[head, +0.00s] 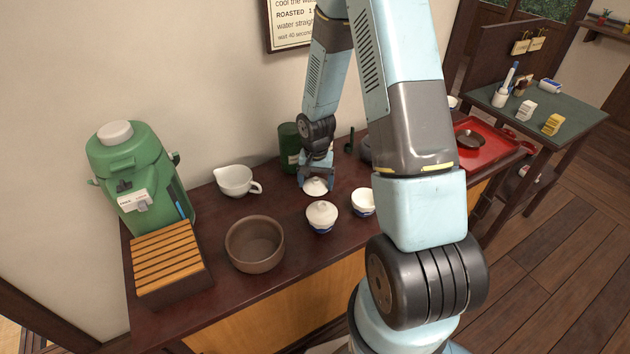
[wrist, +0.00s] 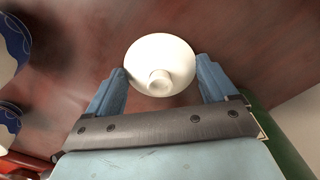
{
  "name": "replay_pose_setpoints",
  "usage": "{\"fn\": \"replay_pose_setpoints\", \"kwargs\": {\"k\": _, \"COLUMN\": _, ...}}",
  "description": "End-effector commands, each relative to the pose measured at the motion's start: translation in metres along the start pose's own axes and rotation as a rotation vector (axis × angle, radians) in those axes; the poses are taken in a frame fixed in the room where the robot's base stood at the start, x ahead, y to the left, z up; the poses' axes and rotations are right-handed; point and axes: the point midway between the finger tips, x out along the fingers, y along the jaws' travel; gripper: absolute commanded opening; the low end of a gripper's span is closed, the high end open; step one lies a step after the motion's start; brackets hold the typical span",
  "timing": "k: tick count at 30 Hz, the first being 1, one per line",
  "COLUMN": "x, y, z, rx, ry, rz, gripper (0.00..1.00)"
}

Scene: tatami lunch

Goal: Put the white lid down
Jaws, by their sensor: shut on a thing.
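The white lid (head: 315,188) is a small round dome with a knob, and it also shows in the wrist view (wrist: 160,62). My gripper (head: 316,181) points down over the dark counter (head: 205,205), its fingers on both sides of the lid. In the wrist view my gripper (wrist: 162,72) is shut on the lid, with the knob facing the camera. The lid is low over the counter; I cannot tell whether it touches. A white cup with a lid (head: 322,214) stands in front, and another white cup (head: 363,202) stands to its right.
A brown bowl (head: 255,244), a white spouted jug (head: 237,181) and a green canister (head: 289,142) stand around the lid. A green dispenser (head: 130,165) and a slatted wooden box (head: 170,258) fill the left end. A red tray (head: 497,152) lies at right.

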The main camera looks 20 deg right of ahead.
Motion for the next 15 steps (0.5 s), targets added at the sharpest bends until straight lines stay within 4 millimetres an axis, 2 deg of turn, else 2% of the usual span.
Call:
{"fn": "replay_pose_setpoints", "kwargs": {"k": 10, "x": 0.0027, "y": 0.0003, "z": -0.0003, "rx": 0.001, "ry": 0.0, "rz": 0.0, "gripper": 0.56}}
{"fn": "replay_pose_setpoints", "kwargs": {"k": 11, "x": 0.0022, "y": 0.0003, "z": -0.0004, "rx": 0.001, "ry": 0.001, "rz": 0.0, "gripper": 0.89}}
{"fn": "replay_pose_setpoints", "kwargs": {"k": 15, "x": 0.002, "y": 0.0004, "z": -0.0005, "rx": 0.001, "ry": 0.001, "rz": 0.0, "gripper": 1.0}}
